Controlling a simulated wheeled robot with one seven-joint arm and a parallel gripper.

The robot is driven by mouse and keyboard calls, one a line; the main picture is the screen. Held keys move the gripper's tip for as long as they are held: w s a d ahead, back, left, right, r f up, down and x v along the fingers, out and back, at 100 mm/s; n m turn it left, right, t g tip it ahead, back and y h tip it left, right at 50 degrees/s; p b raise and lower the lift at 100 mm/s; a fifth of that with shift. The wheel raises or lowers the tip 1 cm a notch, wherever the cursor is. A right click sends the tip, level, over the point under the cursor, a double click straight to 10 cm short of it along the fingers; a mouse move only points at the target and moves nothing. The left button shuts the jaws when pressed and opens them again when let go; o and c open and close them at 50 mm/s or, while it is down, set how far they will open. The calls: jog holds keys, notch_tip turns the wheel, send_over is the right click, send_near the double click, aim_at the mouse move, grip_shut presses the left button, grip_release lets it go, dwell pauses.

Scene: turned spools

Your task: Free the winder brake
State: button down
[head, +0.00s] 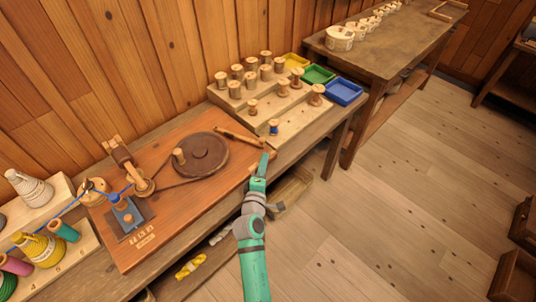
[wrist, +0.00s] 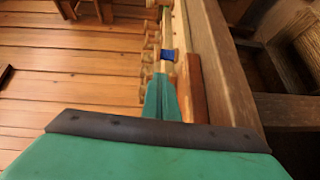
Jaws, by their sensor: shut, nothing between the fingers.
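The winder sits on a red-brown board (head: 190,210). It has a dark round wheel (head: 212,160) with an upright wooden knob (head: 179,156), and a belt runs from the wheel to a wooden post assembly (head: 124,160) at the left. My gripper (head: 264,160) is shut and empty, over the board's right front corner, apart from the wheel. Its shut fingers also show in the wrist view (wrist: 162,92).
A stepped rack (head: 270,110) with several wooden spools stands right of the board; one spool carries blue thread (head: 274,127). Yellow, green and blue trays (head: 343,92) lie behind it. The floor (head: 390,210) at right is clear.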

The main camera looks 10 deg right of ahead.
jog(key=v, duration=0.2)
jog(key=shift+s+d, duration=0.15)
jog(key=shift+s, duration=0.65)
jog(key=shift+s+d, duration=0.1)
jog(key=shift+d, duration=0.1)
jog(key=shift+f, duration=0.1)
jog(key=s+a+f+m+y, duration=0.1)
jog(key=s+a+f+m, duration=0.15)
jog(key=s, duration=0.55)
jog(key=s+a+f+m+y, duration=0.1)
jog(key=s+a+f+y, duration=0.15)
jog(key=s, duration=0.45)
jog(key=s+a+f+m+y, duration=0.1)
jog(key=s+a+f+m, duration=0.15)
jog(key=s, duration=0.55)
jog(key=s+r+m, duration=0.3)
jog(key=s+r, duration=0.1)
jog(key=s, duration=0.6)
jog(key=s+a+r+m+g+y, duration=0.1)
jog(key=s+r+m, duration=0.3)
jog(key=s, duration=0.7)
jog(key=shift+a+r, duration=0.2)
jog(key=shift+a, duration=0.1)
